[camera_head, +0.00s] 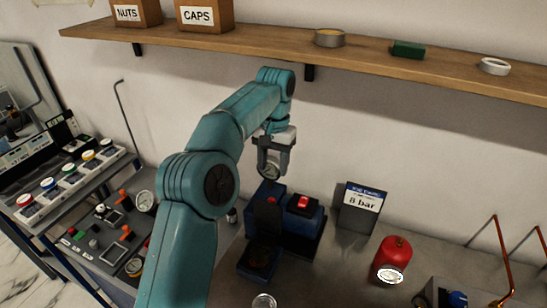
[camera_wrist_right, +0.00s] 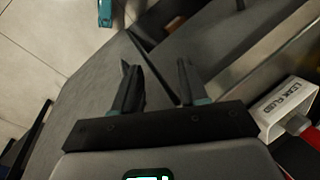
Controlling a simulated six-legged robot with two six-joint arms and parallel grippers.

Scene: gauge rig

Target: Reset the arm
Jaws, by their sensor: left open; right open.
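My left arm, teal with dark joints, comes up through the middle of the head view and bends down at the wrist. Its gripper (camera_head: 270,172) hangs open above the dark blue rig (camera_head: 265,225); a small round shape shows at its jaws, and I cannot tell whether it is between or behind them. My right gripper (camera_wrist_right: 157,75) is open in the right wrist view, with its two dark fingers apart and nothing between them. The right arm does not show in the head view.
A red button box (camera_head: 303,207) and an "8 bar" sign (camera_head: 362,199) stand by the rig. A red canister (camera_head: 393,258) stands right. A trolley of gauges (camera_head: 75,190) is left. A wooden shelf (camera_head: 270,45) runs above. A "LEAK FLUID" container (camera_wrist_right: 290,105) is right.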

